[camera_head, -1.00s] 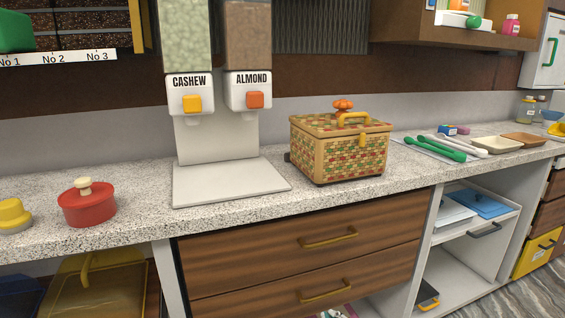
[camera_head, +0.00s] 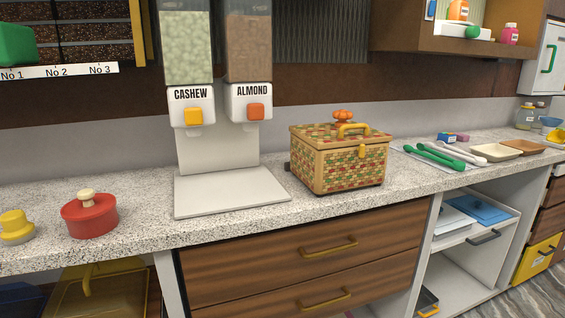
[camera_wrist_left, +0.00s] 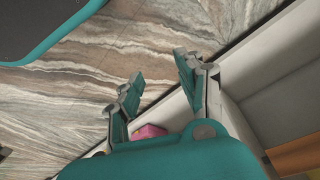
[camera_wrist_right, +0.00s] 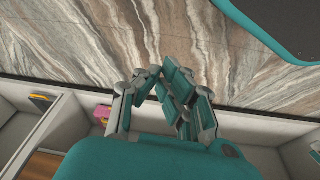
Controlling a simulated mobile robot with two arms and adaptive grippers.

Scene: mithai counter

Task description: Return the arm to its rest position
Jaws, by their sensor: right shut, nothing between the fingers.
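My left gripper (camera_wrist_left: 158,80) shows in the left wrist view with its two teal fingers spread apart and nothing between them. It hangs over the marbled floor (camera_wrist_left: 75,85) near the cabinet front. My right gripper (camera_wrist_right: 160,78) shows in the right wrist view with its fingertips together and nothing held. It is also over the marbled floor, beside the open cabinet compartments. Neither gripper shows in the head view.
The speckled counter (camera_head: 135,228) holds a red lidded pot (camera_head: 90,216), the cashew and almond dispenser (camera_head: 218,150) and a woven basket (camera_head: 338,160). Green and white utensils (camera_head: 440,157) lie to the right. Wooden drawers (camera_head: 300,270) are shut below; an open shelf compartment (camera_head: 450,275) is beside them.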

